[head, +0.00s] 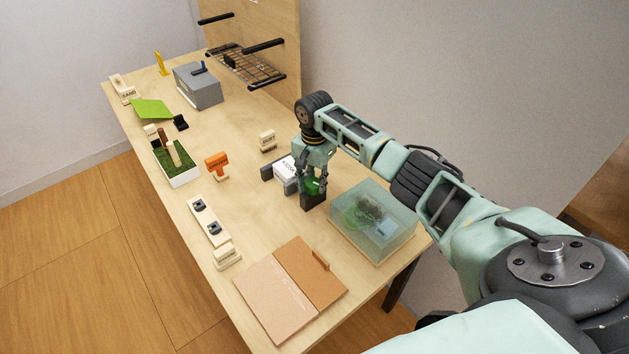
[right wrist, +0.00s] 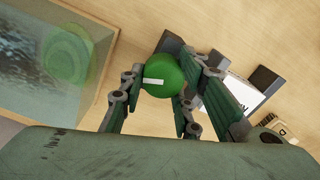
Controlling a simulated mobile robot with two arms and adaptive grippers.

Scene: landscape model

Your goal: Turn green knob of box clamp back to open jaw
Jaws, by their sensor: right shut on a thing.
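The box clamp shows in the head view as dark blocks, with a far jaw (head: 267,173) and a near block (head: 313,201). A white lettered box (head: 284,165) sits between them. The clamp's green knob (head: 314,187) is partly hidden by my right gripper (head: 312,182), which points down over it. In the right wrist view the round green knob (right wrist: 160,83) has a short white bar mark lying nearly level. The fingers of my right gripper (right wrist: 166,78) are closed on its two sides. The white box (right wrist: 232,95) and far jaw (right wrist: 267,80) show behind the right finger. My left gripper is not visible.
A clear greenish case (head: 372,220) stands close right of the clamp. A brown board (head: 310,275) lies at the table's front. Small labelled stands, including an orange one (head: 217,163), and a grass planter (head: 180,178) are leftward. Bare tabletop lies between.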

